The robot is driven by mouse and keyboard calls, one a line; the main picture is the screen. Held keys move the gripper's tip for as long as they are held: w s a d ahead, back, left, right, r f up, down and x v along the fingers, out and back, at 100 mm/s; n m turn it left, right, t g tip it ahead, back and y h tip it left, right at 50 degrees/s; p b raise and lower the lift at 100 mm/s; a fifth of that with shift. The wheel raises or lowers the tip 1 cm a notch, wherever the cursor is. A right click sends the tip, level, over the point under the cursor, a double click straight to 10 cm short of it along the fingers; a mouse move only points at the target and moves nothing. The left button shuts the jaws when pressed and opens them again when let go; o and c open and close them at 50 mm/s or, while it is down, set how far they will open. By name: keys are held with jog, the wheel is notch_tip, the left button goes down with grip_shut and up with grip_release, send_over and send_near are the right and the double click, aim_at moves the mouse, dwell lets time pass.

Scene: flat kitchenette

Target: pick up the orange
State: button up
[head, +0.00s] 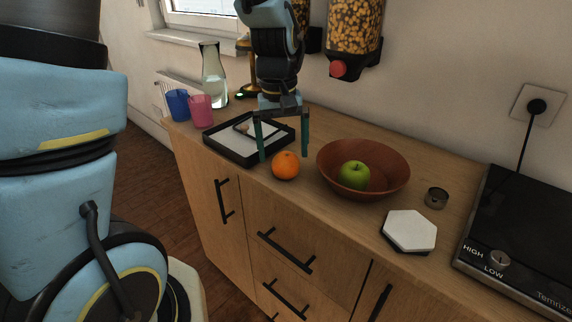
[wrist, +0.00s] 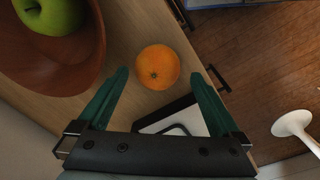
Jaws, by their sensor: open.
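The orange (head: 286,165) sits on the wooden counter near its front edge, between the black tray and the brown bowl. It also shows in the wrist view (wrist: 158,67), ahead of my fingertips and roughly centred between them. My gripper (head: 283,156) is open and empty, with green fingers pointing down above the counter. In the head view its fingers are beside and just behind the orange. I cannot tell the exact height of the fingertips above the counter.
The brown bowl (head: 333,177) holding a green apple (head: 354,175) stands close on the right. The black tray (head: 226,154) lies on the left. A white hexagonal coaster (head: 409,230), a small dark cup (head: 436,197), pink (head: 201,111) and blue (head: 178,105) cups and a carafe (head: 214,78) stand farther off.

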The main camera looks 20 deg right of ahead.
aim_at(285, 155)
jog(key=shift+s+d+f+p, duration=0.1)
jog(key=shift+d+f+p, duration=0.05)
jog(key=shift+f, duration=1)
jog(key=shift+s+d+f+p, duration=0.1)
jog(key=shift+f+p, duration=0.05)
jog(key=shift+f, duration=1)
jog(key=c, duration=1.3)
